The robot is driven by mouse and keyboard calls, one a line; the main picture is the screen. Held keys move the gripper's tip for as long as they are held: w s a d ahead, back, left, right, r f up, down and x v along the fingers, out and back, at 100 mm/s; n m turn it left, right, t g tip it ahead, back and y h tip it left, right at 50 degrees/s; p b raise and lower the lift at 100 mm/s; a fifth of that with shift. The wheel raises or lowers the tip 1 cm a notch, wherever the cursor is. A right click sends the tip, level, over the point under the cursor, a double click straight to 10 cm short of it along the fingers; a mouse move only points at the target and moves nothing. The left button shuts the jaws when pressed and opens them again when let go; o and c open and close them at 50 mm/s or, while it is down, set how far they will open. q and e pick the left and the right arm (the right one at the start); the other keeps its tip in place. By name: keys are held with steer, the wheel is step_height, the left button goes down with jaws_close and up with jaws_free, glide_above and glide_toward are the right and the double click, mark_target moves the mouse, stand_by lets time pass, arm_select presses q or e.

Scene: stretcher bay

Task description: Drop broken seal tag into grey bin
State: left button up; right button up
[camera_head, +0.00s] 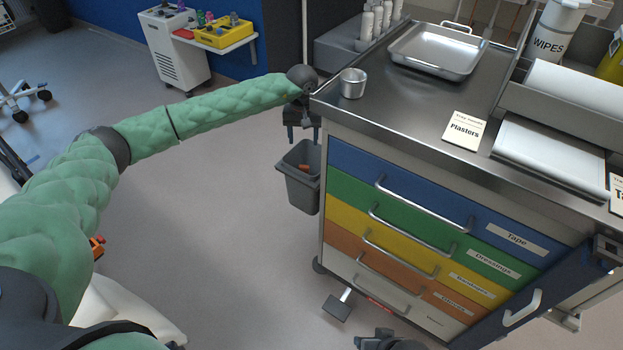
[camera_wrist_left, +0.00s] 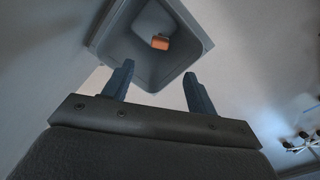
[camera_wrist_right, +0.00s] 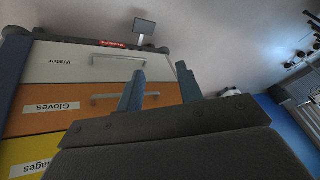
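The grey bin (camera_head: 300,190) hangs at the left side of the drawer cart, its mouth facing up. A small orange piece, which looks like the broken seal tag (camera_head: 304,167), lies inside it. In the left wrist view the orange tag (camera_wrist_left: 160,42) rests on the floor of the bin (camera_wrist_left: 196,28). My left gripper (camera_head: 303,132) points down just above the bin. Its fingers (camera_wrist_left: 157,88) are apart with nothing between them. My right gripper (camera_wrist_right: 160,85) is open and empty, in front of the lower drawers.
The cart top (camera_head: 375,115) holds a metal cup (camera_head: 353,83), a steel tray (camera_head: 437,52) and a Plasters card (camera_head: 465,129). Coloured drawers (camera_head: 420,215) face the front. The floor left of the cart is clear.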

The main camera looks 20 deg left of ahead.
arm_select(q)
step_height(320, 180, up, 8)
steer(key=b, duration=0.1)
arm_select(e)
step_height(320, 180, down, 6)
steer(key=w, duration=0.1)
steer(key=shift+a+t, duration=0.3)
steer(key=shift+t, duration=0.1)
arm_select(q)
steer(key=shift+s+f, duration=0.1)
steer(key=shift+f, duration=0.15)
arm_select(e)
steer(key=shift+s+f, duration=0.1)
